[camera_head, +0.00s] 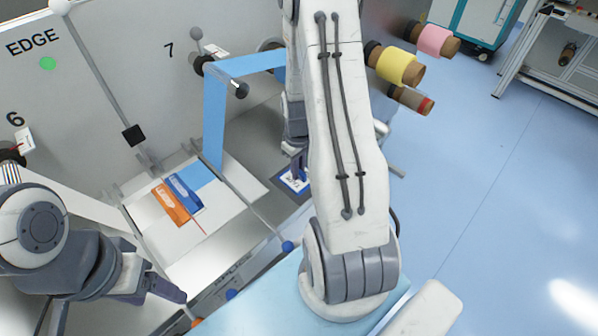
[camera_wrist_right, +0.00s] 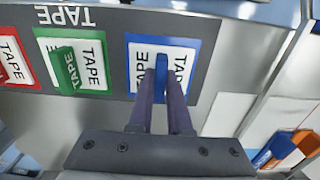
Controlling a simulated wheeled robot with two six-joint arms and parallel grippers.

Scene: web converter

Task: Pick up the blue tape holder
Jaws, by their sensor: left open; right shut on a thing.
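The blue tape holder (camera_wrist_right: 161,68) is a small upright blue piece over the blue-bordered TAPE label (camera_wrist_right: 140,56) in the right wrist view. My right gripper (camera_wrist_right: 161,84) is shut on it, with one finger on each side. I cannot tell whether the holder still touches the label. In the head view my right arm hides most of this gripper (camera_head: 297,165), which is by the blue-bordered label (camera_head: 293,182). My left gripper (camera_head: 120,298) is open and empty at the lower left of the head view, apart from the holder.
A green holder (camera_wrist_right: 67,70) stands on a green-bordered label, beside a red-bordered label (camera_wrist_right: 12,60). An orange-and-blue item (camera_head: 184,192) lies on the white work surface under a hanging blue web (camera_head: 214,115). Yellow (camera_head: 398,67) and pink (camera_head: 434,40) rolls stick out at right.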

